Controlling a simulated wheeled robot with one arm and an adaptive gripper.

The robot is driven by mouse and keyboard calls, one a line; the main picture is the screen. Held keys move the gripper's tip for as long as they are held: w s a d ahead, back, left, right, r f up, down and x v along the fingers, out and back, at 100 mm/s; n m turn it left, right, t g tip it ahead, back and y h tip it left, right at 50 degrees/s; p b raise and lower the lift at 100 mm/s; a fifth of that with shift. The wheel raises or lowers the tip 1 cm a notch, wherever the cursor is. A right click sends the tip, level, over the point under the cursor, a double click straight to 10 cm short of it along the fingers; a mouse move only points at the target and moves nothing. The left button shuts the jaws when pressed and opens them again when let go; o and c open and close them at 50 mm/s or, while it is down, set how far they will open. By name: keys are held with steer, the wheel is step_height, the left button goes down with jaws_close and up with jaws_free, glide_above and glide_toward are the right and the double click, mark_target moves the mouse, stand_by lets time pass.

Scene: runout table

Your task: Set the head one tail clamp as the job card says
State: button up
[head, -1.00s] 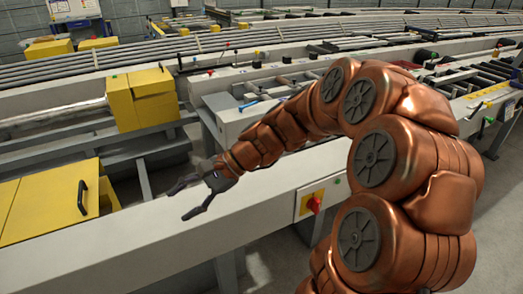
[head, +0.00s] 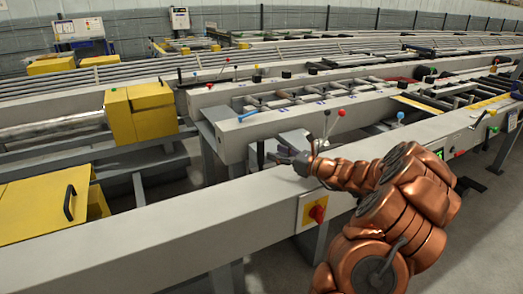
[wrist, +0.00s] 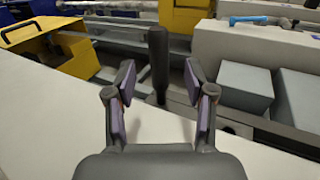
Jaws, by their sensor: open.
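My gripper (head: 278,157) is open and empty, reaching over the near grey beam. In the wrist view its two fingers (wrist: 160,82) stand apart, with a dark upright handle (wrist: 158,58) showing between and beyond them. The handle also appears as a dark upright (head: 260,156) left of the gripper in the head view; I cannot tell whether the fingers touch it. No label shows which is the head one tail clamp. No readable job card shows.
The near grey beam (head: 160,238) carries a red switch on a yellow plate (head: 312,211). A yellow cover with a black handle (head: 40,208) lies left. A yellow box (head: 140,112) stands behind. A blue handle (head: 250,115) lies on the grey housing. Grey blocks (wrist: 245,85) stand right in the wrist view.

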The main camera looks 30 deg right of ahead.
mark_target(261, 147)
steer(key=shift+x, duration=3.45)
jaws_close()
